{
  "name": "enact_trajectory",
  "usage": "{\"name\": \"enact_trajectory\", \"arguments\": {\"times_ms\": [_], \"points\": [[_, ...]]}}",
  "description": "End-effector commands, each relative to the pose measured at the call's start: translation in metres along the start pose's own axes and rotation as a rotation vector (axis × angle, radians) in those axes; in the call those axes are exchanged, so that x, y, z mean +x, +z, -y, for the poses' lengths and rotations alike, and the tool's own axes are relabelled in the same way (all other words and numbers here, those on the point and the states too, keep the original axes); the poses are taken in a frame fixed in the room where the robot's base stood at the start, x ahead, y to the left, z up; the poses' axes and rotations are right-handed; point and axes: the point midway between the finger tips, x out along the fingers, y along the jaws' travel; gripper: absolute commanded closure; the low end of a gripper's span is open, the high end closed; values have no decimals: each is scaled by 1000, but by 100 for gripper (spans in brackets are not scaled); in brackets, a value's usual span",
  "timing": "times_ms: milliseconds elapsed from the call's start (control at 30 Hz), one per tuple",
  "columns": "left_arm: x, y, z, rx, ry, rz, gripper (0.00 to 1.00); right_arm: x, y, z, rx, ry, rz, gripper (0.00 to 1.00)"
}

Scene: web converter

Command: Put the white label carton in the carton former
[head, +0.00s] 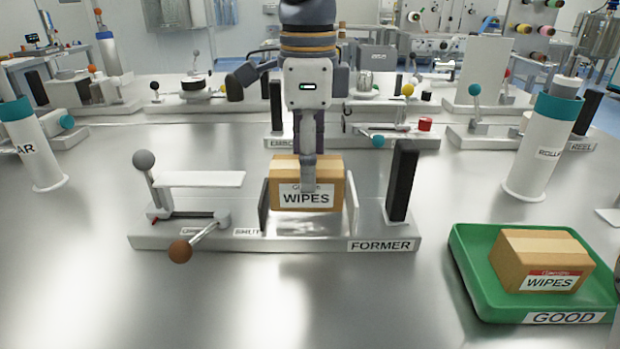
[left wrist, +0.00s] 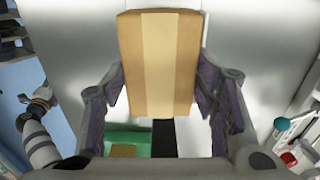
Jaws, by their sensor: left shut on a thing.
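The white label carton (head: 335,180), brown with a white WIPES label, is upright between the two side plates of the carton former (head: 350,228). I cannot tell whether its underside touches the former's base. My left gripper (head: 308,165) points straight down and is shut on this carton. One finger lies over its front face; the other finger is hidden behind it. In the left wrist view the carton (left wrist: 158,60) shows its taped face between the two fingers. My right gripper does not show.
A green GOOD tray (head: 480,285) at the right holds a red-label WIPES carton (head: 540,258). The former has a black post (head: 402,180), a white plate (head: 195,179) and a brown-knobbed lever (head: 180,251). A white roller cylinder (head: 540,150) stands right. The front table is clear.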

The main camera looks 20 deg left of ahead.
Motion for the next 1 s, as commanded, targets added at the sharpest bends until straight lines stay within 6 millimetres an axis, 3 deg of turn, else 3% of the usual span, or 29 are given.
{"name": "enact_trajectory", "arguments": {"times_ms": [167,500,533,600,900,1000], "points": [[32,-1,2,1,1,2,82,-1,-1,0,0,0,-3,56],[36,-1,2,0,-2,0,82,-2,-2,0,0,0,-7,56],[36,-1,2,0,-1,0,40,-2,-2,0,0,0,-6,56],[36,-1,2,0,-1,0,26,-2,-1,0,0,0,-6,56],[36,-1,2,0,0,0,26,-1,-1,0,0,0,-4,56],[26,-1,3,0,-2,0,26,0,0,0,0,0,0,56]]}}
